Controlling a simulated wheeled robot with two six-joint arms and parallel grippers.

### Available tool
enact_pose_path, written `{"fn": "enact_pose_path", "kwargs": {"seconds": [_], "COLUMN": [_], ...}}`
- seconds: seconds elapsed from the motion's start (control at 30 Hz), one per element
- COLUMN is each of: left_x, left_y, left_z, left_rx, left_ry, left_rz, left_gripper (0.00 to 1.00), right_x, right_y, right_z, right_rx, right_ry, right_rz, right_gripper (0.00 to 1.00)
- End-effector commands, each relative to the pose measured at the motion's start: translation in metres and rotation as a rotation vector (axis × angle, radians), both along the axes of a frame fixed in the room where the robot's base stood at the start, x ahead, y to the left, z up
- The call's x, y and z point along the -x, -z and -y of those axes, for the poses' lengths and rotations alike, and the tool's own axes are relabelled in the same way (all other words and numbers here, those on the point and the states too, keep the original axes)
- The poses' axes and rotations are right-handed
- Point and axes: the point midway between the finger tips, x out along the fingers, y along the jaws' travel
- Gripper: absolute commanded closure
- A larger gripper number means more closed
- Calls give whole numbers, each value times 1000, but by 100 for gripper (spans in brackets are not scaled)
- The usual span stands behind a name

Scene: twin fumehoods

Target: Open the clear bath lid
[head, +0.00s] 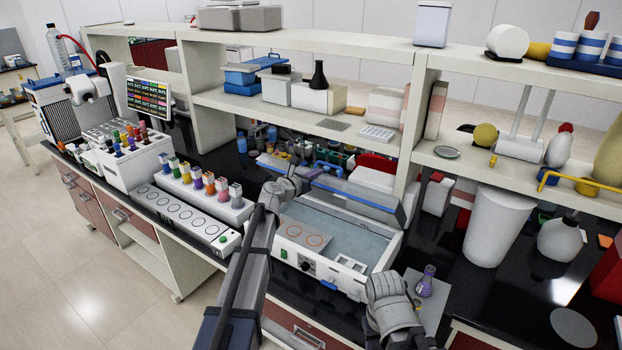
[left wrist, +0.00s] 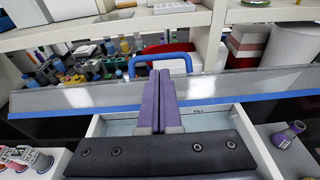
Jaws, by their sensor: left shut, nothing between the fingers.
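The bath (head: 372,268) is a white box on the dark bench, with pale blue water showing inside. Its clear lid (head: 378,203) stands raised along the back of the bath, leaving the top uncovered. In the left wrist view the lid (left wrist: 60,98) is a wide translucent grey strip with a blue lower edge. A blue loop handle (left wrist: 185,58) shows behind my fingers. My left gripper (head: 303,178) is by the left part of the lid. Its purple fingers (left wrist: 160,78) are shut and empty, in front of the handle; contact cannot be told. My right arm's end (head: 388,298) is at the bottom; its fingers are hidden.
A rack of coloured-cap bottles (head: 205,190) and a white strip with round wells (head: 185,215) stand left of the bath. A purple flask (head: 426,280) stands to its right. Shelves (head: 300,115) rise close behind, with bottles beneath.

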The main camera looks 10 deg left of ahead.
Motion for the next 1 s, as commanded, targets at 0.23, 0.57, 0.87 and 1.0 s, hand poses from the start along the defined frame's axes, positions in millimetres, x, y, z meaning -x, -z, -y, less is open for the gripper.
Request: {"fn": "enact_pose_path", "kwargs": {"seconds": [0.23,0.57,0.87,1.0], "left_x": [-42,-50,-62,-88], "left_y": [9,10,2,-12], "left_z": [15,19,23,31], "left_rx": [0,0,0,0], "left_ry": [1,0,1,1], "left_rz": [0,0,0,0], "left_gripper": [100,100,100,100], "right_x": [0,0,0,0], "right_y": [9,10,2,-12], "right_z": [0,0,0,0], "right_rx": [0,0,0,0], "right_ry": [-1,-2,-1,-1], "right_rz": [0,0,0,0], "right_gripper": [50,50,50,50]}}
